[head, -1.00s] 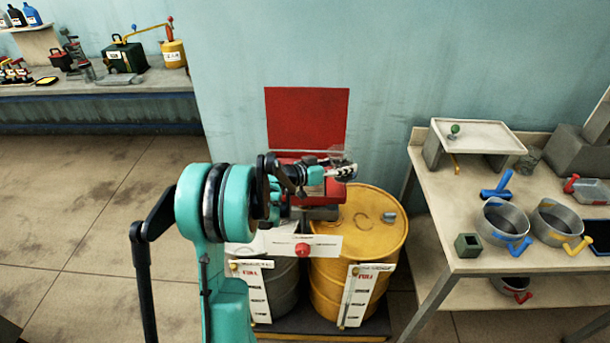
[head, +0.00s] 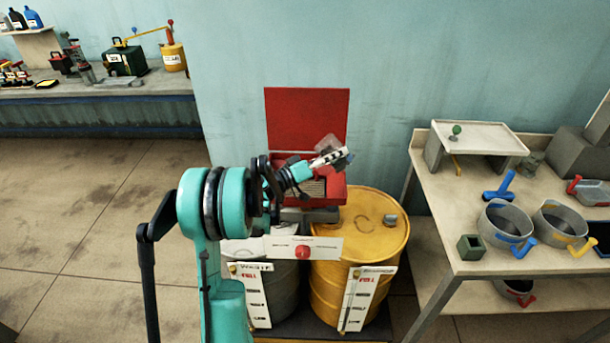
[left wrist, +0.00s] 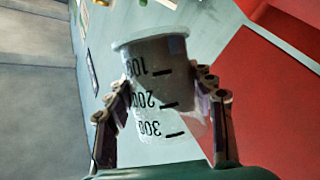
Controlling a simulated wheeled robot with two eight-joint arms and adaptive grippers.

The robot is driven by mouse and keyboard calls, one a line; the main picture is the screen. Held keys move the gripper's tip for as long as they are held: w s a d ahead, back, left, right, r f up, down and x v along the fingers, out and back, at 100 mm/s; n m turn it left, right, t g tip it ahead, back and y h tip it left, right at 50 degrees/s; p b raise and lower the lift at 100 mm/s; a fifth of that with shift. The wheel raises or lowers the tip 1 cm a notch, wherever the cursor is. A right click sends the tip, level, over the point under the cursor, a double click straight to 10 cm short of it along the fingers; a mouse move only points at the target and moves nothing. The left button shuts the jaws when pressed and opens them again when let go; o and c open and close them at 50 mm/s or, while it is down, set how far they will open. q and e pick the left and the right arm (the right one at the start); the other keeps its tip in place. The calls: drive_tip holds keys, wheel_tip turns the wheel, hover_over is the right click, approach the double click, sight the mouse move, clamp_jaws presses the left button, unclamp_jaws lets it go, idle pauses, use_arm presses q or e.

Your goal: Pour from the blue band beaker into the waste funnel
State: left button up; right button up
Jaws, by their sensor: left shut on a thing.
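The beaker (head: 328,143) is clear, and its blue band cannot be made out. In the left wrist view the beaker (left wrist: 155,85) shows black marks 100, 200 and 300, upside down in the picture. My left gripper (head: 325,160) is shut on it, with a finger on each side. The beaker is tilted in the head view, above the red waste funnel box (head: 333,201). The funnel's red lid (head: 307,120) stands open, and a grate (head: 314,187) shows inside, partly hidden by my gripper. Whether liquid is flowing cannot be told. My right gripper is not in view.
The red box sits over a grey waste drum (head: 278,290), beside a yellow drum (head: 340,290). A white sign with a red knob (head: 302,252) is in front. The right table (head: 470,262) holds several pans and a raised tray (head: 480,136). The floor at left is clear.

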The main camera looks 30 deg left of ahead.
sight(326, 147)
use_arm(q)
drive_tip(key=shift+r+n+t, duration=0.3)
drive_tip(key=shift+n, duration=0.2)
drive_tip(key=shift+f+n+t+b, duration=0.25)
drive_tip(key=shift+n+t+b, duration=0.35)
drive_tip(key=shift+n+b, duration=0.25)
idle(0.3)
drive_tip(key=shift+a+r+n+t, duration=0.15)
drive_tip(key=shift+r+n+t, duration=0.4)
drive_tip(key=shift+n, duration=0.4)
idle(0.5)
drive_tip(key=shift+s+a+r+n+t+y+b, duration=0.2)
drive_tip(key=shift+a+n+t+y+b, duration=0.15)
drive_tip(key=shift+a+n, duration=0.2)
drive_tip(key=shift+s+a+r+n+t+y+b, duration=0.15)
drive_tip(key=shift+a+n+t+y+b, duration=0.1)
drive_tip(key=shift+a+n+b, duration=0.25)
drive_tip(key=shift+w+r+n+t+y, duration=0.1)
drive_tip(key=shift+r+n+t+y, duration=0.2)
drive_tip(key=shift+n, duration=0.35)
